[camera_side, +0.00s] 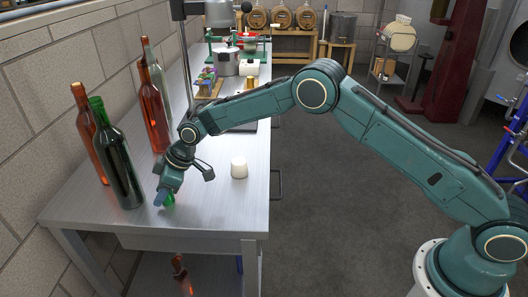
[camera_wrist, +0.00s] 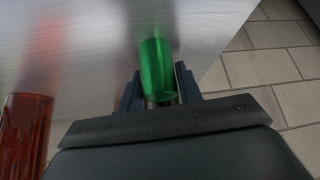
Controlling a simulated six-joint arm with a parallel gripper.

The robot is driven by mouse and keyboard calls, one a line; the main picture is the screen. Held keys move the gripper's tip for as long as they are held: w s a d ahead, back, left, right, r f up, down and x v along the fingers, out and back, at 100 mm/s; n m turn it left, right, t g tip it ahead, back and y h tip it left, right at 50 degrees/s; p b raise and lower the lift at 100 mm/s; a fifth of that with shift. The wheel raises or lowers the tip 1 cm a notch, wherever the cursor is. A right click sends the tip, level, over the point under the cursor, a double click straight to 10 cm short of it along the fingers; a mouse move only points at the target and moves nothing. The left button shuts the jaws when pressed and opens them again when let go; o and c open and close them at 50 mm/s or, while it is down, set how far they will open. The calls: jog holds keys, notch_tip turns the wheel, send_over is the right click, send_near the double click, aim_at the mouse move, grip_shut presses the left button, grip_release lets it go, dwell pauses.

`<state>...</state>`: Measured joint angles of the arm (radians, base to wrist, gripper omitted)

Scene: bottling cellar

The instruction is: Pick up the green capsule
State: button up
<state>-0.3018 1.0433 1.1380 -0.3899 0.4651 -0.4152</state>
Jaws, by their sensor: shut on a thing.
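The green capsule (camera_wrist: 156,68) is a small shiny green cylinder in the wrist view, between the two fingers of my gripper (camera_wrist: 158,88). The fingers are shut on it, one on each side. In the side view my gripper (camera_side: 164,196) points down near the front of the steel table (camera_side: 225,215), and only a bit of the green capsule (camera_side: 170,200) shows beside the fingers. I cannot tell whether the capsule touches the tabletop.
A dark green bottle (camera_side: 118,160) stands close to the left of my gripper, with several brown bottles behind. A white cylindrical item (camera_side: 239,168) stands to the right. A metal pot (camera_side: 229,62) and a colourful tray are farther back. The table's front edge is near.

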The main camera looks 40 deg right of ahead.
jog(key=shift+r, duration=0.15)
notch_tip(320, 180, up, 20)
dwell(0.8)
dwell(0.4)
